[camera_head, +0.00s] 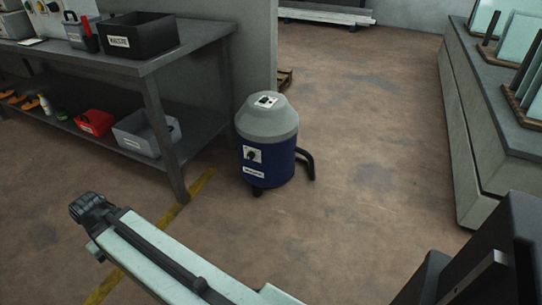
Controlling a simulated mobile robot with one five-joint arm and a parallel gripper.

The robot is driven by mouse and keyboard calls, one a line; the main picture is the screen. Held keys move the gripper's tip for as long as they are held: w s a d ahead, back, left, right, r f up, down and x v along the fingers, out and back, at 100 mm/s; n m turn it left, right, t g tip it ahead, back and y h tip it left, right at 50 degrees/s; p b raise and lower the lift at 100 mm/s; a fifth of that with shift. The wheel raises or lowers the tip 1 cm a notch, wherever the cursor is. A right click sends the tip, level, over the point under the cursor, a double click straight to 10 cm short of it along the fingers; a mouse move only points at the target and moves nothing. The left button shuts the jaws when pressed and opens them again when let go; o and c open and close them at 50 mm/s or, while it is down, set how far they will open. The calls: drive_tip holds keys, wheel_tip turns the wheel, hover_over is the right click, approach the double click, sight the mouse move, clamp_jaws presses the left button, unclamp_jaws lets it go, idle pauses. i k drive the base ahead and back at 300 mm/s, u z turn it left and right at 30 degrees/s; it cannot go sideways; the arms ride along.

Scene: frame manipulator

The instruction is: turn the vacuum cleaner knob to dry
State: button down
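The vacuum cleaner (267,140) stands upright on the floor near the middle of the view, with a grey top and a blue body. A dark knob (251,156) sits on a white plate on its front. The knob's setting is too small to read. A black hose (306,163) comes out of its right side. My arm reaches in from the bottom, well in front of the vacuum cleaner and apart from it. My gripper is not clearly seen; a dark joint (90,208) shows at the arm's left end.
A grey workbench (190,55) stands at the left, with a black waste bin (138,38) on top and a red bin (95,122) and a grey bin (147,135) on its lower shelf. A grey counter (462,130) with glass panes is at the right. The floor between is clear.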

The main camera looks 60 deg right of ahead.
sight(252, 155)
drive_tip(key=z, duration=0.45)
drive_tip(key=i, duration=1)
drive_tip(key=u, duration=0.05)
